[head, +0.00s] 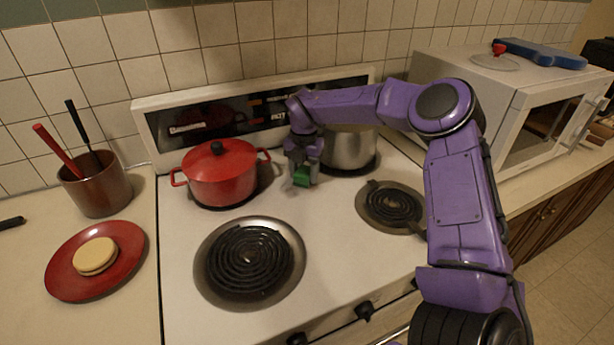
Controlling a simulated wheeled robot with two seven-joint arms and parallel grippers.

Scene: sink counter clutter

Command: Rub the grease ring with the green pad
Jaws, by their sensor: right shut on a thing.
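My right gripper (302,165) is shut on the green pad (301,177) and holds it low over the white stovetop, between the red pot and the metal pot. I cannot tell whether the pad touches the surface. The grease ring cannot be made out; the gripper and pad may hide it. My left gripper is not in view.
A red lidded pot (219,176) stands just left of the gripper and a metal pot (350,150) just right behind it. Coil burners (249,262) (392,205) lie in front. A red plate (72,284) and a utensil crock (98,190) stand left; a microwave (490,110) stands right.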

